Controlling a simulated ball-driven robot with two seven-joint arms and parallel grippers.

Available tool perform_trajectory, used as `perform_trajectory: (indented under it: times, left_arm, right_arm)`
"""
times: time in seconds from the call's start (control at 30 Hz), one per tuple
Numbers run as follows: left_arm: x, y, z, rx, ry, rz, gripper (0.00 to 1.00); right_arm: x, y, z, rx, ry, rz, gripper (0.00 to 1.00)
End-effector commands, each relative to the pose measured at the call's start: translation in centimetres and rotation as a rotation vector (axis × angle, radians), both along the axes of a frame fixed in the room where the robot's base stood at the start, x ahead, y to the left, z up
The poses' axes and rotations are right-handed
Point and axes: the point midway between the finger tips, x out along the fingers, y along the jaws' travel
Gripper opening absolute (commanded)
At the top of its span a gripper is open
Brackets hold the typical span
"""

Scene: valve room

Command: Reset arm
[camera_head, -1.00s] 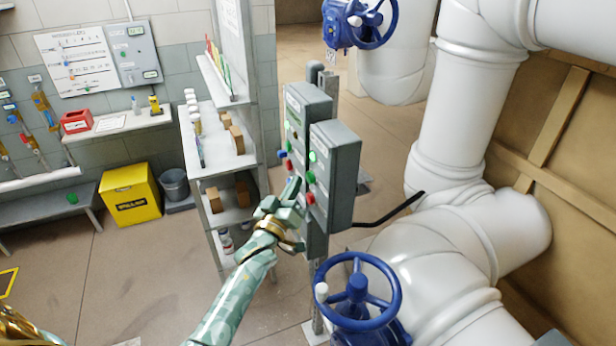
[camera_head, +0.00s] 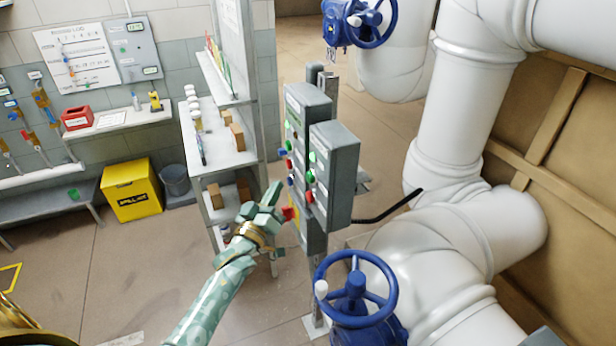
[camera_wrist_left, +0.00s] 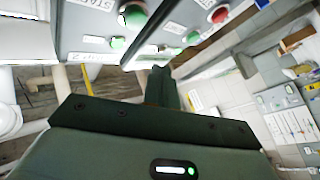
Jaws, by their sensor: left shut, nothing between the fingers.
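My left gripper (camera_head: 272,196) is shut and empty, just left of the lower part of the grey control boxes. In the left wrist view its closed fingers (camera_wrist_left: 160,85) point toward the box faces, with a gap that I cannot measure. The front control box (camera_head: 336,178) carries green and red buttons; the rear control box (camera_head: 308,108) also has buttons and a lever-like red part (camera_head: 289,213) low on its side. In the left wrist view a green button (camera_wrist_left: 133,14) and a red button (camera_wrist_left: 219,14) show above the fingers. My right gripper is not in view.
A blue valve wheel (camera_head: 356,292) stands below the boxes, and another blue wheel (camera_head: 372,20) is at the top. Large white pipes (camera_head: 455,120) fill the right. A shelf unit (camera_head: 222,150) stands behind my left arm. A yellow bin (camera_head: 131,190) is at the left; the floor between is open.

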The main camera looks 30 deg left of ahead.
Motion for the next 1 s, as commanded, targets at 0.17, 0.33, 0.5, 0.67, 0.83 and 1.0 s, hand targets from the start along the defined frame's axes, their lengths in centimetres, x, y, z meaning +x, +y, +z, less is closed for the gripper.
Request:
perform_trajectory:
  times: [0.17,0.33,0.5,0.67,0.83,1.0]
  left_arm:
    - [0.0,0.0,0.0,0.000,0.000,0.000,0.00]
    - [0.0,0.0,0.0,0.000,0.000,0.000,0.00]
    - [0.0,0.0,0.0,0.000,0.000,0.000,0.00]
    - [0.1,0.0,-0.2,0.041,0.012,0.015,0.00]
    - [0.1,0.1,-8.6,0.235,0.279,0.081,0.00]
    - [-4.4,-1.8,-23.8,0.408,0.640,0.028,0.00]
  right_arm:
    - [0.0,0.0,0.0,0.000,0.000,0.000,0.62]
    - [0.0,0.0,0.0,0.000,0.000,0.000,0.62]
    - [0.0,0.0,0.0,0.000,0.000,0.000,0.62]
    - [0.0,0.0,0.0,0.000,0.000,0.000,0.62]
    - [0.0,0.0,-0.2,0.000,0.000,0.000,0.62]
    - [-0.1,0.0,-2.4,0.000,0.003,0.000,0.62]
